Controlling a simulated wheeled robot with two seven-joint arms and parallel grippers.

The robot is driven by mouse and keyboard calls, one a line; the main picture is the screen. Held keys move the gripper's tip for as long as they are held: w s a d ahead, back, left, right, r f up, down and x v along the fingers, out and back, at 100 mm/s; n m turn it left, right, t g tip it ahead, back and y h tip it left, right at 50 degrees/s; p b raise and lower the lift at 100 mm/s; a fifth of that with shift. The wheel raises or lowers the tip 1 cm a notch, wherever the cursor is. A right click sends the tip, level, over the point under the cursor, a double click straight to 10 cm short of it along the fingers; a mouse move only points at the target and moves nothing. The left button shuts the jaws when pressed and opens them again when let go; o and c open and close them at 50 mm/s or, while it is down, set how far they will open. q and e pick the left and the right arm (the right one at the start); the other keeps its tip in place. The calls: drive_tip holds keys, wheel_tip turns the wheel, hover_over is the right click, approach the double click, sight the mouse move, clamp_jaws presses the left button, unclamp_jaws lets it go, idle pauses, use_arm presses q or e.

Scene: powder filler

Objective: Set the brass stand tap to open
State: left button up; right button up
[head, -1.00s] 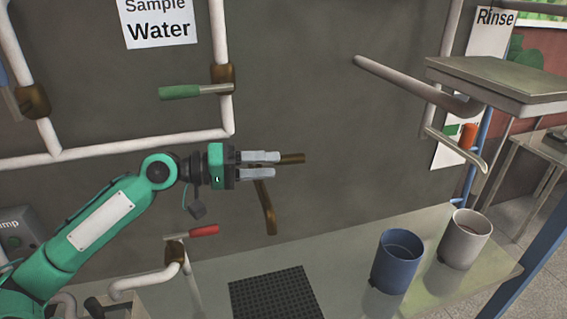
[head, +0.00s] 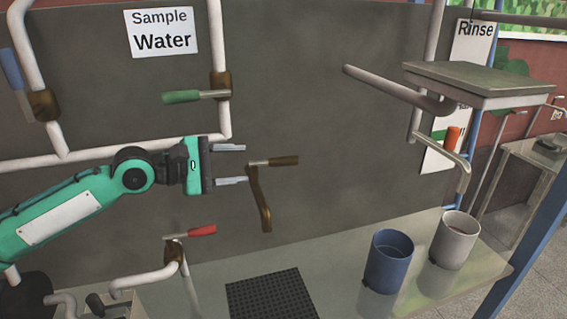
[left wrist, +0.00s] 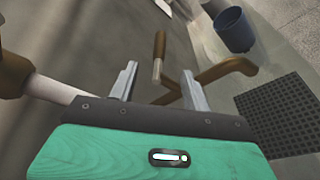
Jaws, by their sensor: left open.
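The brass stand tap (head: 259,200) is a brown bent pipe in front of the grey panel, its spout hanging down. Its lever (head: 278,161) has a brown grip and points right, roughly level. My left gripper (head: 245,163) is open and empty, its fingers pointing right, just left of the lever. In the left wrist view, the tap's brown pipe (left wrist: 223,71) is partly behind one finger. The lever (left wrist: 158,56) appears ahead, between the fingers (left wrist: 162,80). I cannot tell whether a finger touches the tap. My right gripper is not in view.
A green-handled valve (head: 182,97) is above my gripper and a red-handled tap (head: 201,230) below. A black grid mat (head: 270,296) lies on the bench. A blue cup (head: 389,265) and a grey cup (head: 455,242) stand to the right.

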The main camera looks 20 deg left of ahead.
sight(290, 161)
use_arm(q)
drive_tip(key=p+x, duration=0.4)
drive_tip(key=x, duration=0.8)
drive_tip(key=shift+w+d, duration=0.2)
drive_tip(key=shift+w+d+f, duration=0.25)
drive_tip(key=shift+w+d, duration=0.2)
drive_tip(key=shift+c, duration=0.4)
clamp_jaws()
drive_tip(key=shift+s+d, duration=0.1)
